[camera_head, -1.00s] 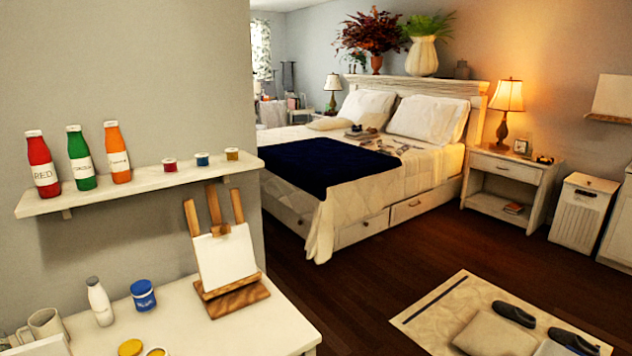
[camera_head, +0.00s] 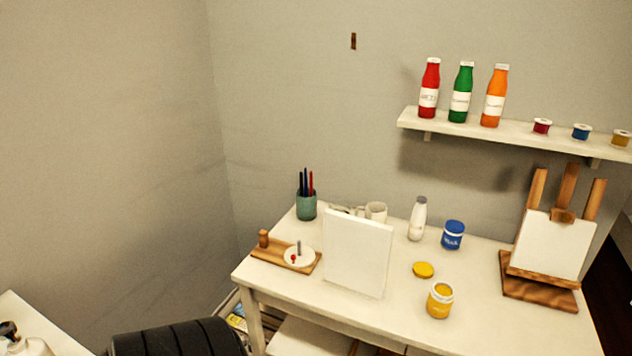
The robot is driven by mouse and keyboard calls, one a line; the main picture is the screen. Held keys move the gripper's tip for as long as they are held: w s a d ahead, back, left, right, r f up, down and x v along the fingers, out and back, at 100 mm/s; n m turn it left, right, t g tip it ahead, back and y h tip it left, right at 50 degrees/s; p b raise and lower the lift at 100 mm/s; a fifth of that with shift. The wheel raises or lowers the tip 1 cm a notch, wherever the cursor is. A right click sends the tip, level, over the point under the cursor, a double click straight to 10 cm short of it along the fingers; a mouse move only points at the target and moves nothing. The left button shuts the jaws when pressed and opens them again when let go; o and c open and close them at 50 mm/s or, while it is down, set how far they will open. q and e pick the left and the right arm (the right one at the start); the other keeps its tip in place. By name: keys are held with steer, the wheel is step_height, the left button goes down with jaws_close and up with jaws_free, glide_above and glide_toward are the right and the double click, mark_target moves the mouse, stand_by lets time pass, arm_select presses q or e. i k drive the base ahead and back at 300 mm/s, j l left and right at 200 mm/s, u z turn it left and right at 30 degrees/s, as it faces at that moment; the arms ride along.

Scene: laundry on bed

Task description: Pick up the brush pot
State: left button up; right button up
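The brush pot (camera_head: 306,206) is a small green cup holding a few dark and red brushes. It stands upright near the back left of the white desk (camera_head: 480,325), behind a wooden palette board (camera_head: 285,253) and to the left of a blank white canvas (camera_head: 357,252). It is fully visible and nothing holds it. Neither of my grippers shows in the head view.
A white mug (camera_head: 376,211), white bottle (camera_head: 418,218), blue jar (camera_head: 453,235), open yellow jar (camera_head: 440,299) and small easel (camera_head: 553,240) stand on the desk. A wall shelf (camera_head: 500,131) with bottles hangs above. A black ribbed object (camera_head: 175,339) is at the lower left.

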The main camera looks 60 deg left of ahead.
mark_target(306, 207)
steer(key=u, duration=1.9)
